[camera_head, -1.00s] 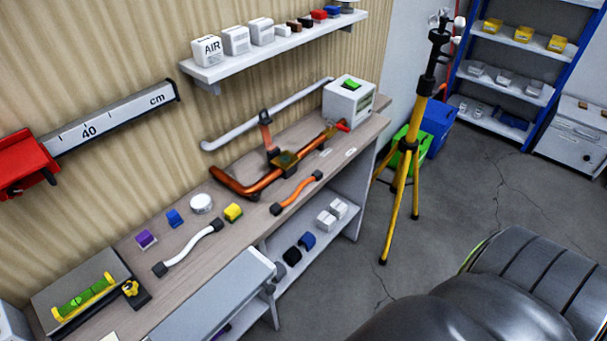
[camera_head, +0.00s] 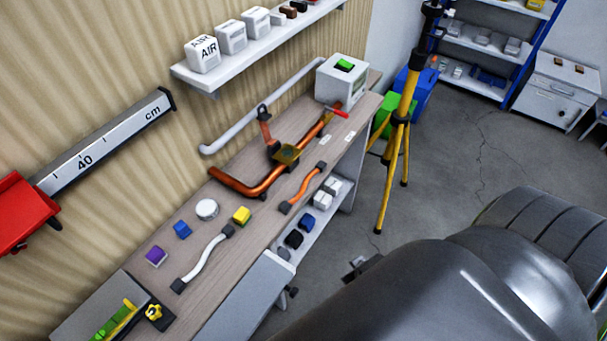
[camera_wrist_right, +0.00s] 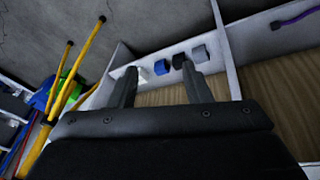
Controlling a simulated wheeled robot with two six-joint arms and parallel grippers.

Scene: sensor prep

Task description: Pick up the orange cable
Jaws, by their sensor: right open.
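The orange cable (camera_head: 303,187) lies on the wooden workbench (camera_head: 225,262) near its front edge, with a dark connector at each end. It is in the head view only; I cannot make it out in the right wrist view. My right gripper (camera_wrist_right: 160,88) is open and empty in the right wrist view, its two fingers apart, facing the shelf below the bench. In the head view my dark right arm fills the lower right, and a small part of the gripper seems to show in front of the bench, apart from the cable. My left gripper is not in view.
A copper pipe (camera_head: 240,187) lies behind the cable, and a white cable (camera_head: 206,258) lies to its left. A yellow tripod (camera_head: 387,190) stands right of the bench. Open floor lies in front.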

